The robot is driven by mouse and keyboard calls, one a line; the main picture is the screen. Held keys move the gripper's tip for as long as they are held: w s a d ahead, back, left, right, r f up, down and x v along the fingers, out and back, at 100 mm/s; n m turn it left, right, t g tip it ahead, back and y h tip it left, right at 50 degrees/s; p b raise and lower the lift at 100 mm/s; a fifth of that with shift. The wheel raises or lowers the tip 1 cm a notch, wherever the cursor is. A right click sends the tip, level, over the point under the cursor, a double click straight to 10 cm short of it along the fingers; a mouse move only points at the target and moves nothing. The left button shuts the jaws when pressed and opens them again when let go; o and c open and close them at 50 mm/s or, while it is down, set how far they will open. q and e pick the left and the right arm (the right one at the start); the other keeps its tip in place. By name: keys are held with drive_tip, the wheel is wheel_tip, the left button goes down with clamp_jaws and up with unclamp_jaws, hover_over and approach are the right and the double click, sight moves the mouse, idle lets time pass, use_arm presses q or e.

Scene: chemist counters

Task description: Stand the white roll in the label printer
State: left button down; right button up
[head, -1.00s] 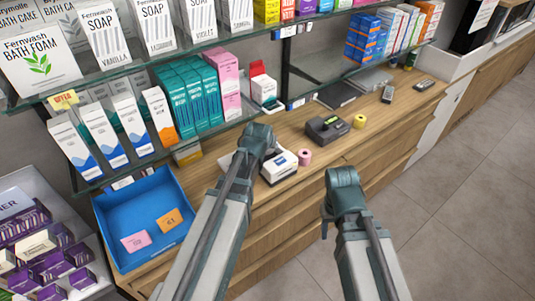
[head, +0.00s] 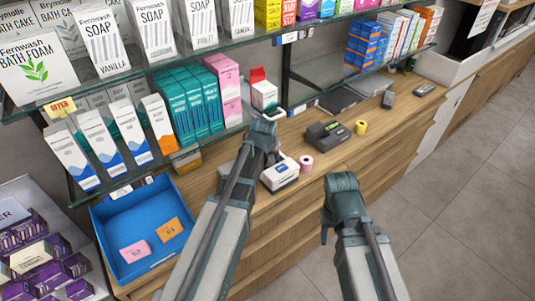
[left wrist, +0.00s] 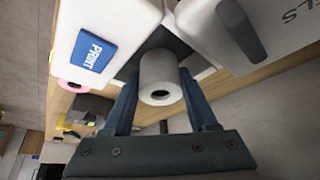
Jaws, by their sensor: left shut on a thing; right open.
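The white roll (left wrist: 160,72) is between the two fingers of my left gripper (left wrist: 159,88) in the left wrist view, its round end with the core hole facing the camera. My left gripper is shut on it. The white label printer (left wrist: 100,25) with a blue PRINT button is right behind the roll, and its dark bay shows around the roll. I cannot tell whether the roll touches the bay floor. In the head view the printer (head: 281,176) stands on the counter, and my left arm hides the roll. My right gripper (head: 324,234) is open and empty, in front of the counter.
A pink roll (head: 306,163) stands just right of the printer. A dark device (head: 327,134) and a yellow roll (head: 361,127) are further right. A blue tray (head: 127,218) with two cards is at the left. Glass shelves of boxes overhang the counter's back.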

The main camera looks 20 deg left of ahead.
use_arm(q)
drive_tip(key=shift+w+r+g, duration=0.2)
drive_tip(key=shift+w+g, duration=0.05)
drive_tip(key=shift+g, duration=0.15)
drive_tip(key=shift+s+f+b, duration=0.15)
drive_tip(key=shift+f+b, duration=0.3)
drive_tip(key=shift+f, duration=0.3)
drive_tip(key=shift+f+b, duration=0.25)
drive_tip(key=shift+b, duration=0.05)
drive_tip(key=shift+f+b, duration=0.3)
drive_tip(key=shift+c, duration=2.3)
unclamp_jaws()
